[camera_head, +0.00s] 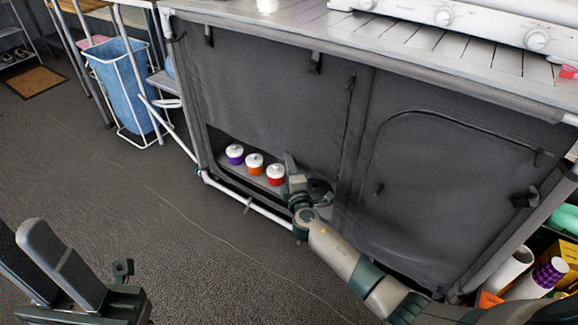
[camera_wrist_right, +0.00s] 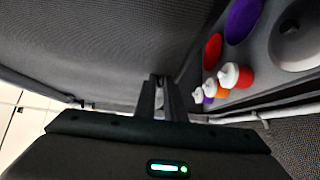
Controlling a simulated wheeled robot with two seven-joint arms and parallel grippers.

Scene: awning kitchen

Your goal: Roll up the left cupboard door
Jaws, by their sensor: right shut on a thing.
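The left cupboard door (camera_head: 255,90) is a dark grey fabric flap on the cupboard front. It hangs over the upper part of the left opening, and the lower part of the opening is uncovered. My right gripper (camera_head: 290,172) is at the lower right of this opening. It also shows in the right wrist view (camera_wrist_right: 158,95), with its fingers close together on the dark fabric of the door; the exact grip point is hard to see. My left gripper (camera_head: 48,255) is at the lower left over the floor, apart from the cupboard, with its fingers apart and empty.
Several lidded jars, including an orange one (camera_head: 254,164), stand on the shelf inside the opening. The right cupboard door (camera_head: 440,190) is closed. A white frame tube (camera_head: 250,207) runs along the cupboard's bottom. A blue bin (camera_head: 122,85) stands left. The floor ahead is clear.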

